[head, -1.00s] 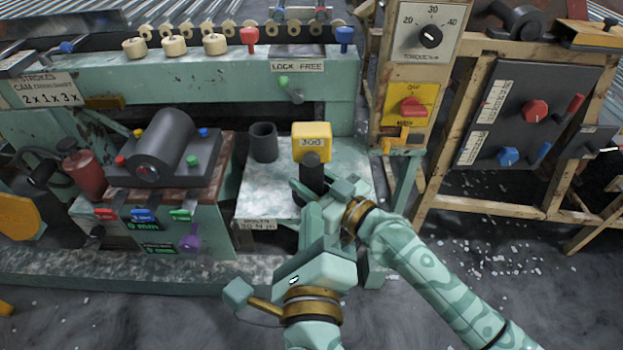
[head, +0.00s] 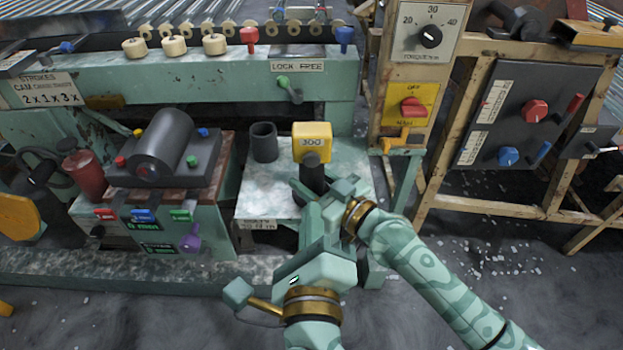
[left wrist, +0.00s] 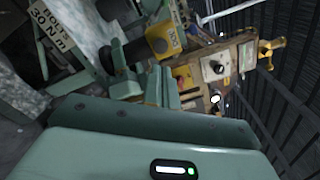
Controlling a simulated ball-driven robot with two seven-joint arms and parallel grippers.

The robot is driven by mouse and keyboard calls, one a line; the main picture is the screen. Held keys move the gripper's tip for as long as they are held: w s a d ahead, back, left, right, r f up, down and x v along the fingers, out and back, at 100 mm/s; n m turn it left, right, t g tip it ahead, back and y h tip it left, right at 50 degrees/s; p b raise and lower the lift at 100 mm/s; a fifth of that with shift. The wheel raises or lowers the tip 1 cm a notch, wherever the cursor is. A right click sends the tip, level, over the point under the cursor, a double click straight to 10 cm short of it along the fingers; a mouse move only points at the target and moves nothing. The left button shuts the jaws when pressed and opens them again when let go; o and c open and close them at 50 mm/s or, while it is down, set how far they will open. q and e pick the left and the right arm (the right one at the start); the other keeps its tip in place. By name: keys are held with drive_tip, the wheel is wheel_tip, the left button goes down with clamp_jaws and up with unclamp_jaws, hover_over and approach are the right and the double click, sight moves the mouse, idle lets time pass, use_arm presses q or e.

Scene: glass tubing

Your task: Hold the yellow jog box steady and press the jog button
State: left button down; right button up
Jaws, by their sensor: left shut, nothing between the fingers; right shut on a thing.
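The yellow jog box (head: 312,135) has a small label that I cannot read surely, and a dark round grip (head: 313,174) stands on its near side. The box also shows in the left wrist view (left wrist: 161,37), tilted. My right gripper (head: 322,189) is shut on the dark grip. My left gripper (head: 314,216) is shut and empty, just below and in front of the right one. The two grippers overlap in the head view, so I cannot tell whether they touch. I cannot make out the jog button.
A dark open cup (head: 264,143) stands on the pale bench plate (head: 265,190) left of the box. A post with a torque dial (head: 431,36) and a red switch (head: 412,107) rises to the right. A motor unit (head: 163,145) sits at left. A green beam (head: 200,80) runs behind.

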use_arm(q)
drive_tip(key=shift+f, duration=0.1)
idle(0.6)
drive_tip(key=a+r+m+t+y, duration=0.35)
drive_tip(key=a+m+t, duration=0.3)
drive_tip(key=a, duration=0.25)
drive_tip(key=d+f+m+g+h, duration=0.2)
drive_tip(key=m+h, duration=0.7)
drive_tip(key=m, duration=0.8)
drive_tip(key=s+d+f+m+g+h, duration=0.1)
drive_tip(key=d+m+g+h, duration=0.4)
drive_tip(key=m, duration=1.2)
drive_tip(key=d+f+h, duration=0.1)
drive_tip(key=h, duration=0.3)
approach(312, 159)
drive_tip(key=w+d+r, duration=0.2)
drive_tip(key=w+d, duration=0.1)
drive_tip(key=d, duration=0.1)
drive_tip(key=shift+d+r, duration=0.35)
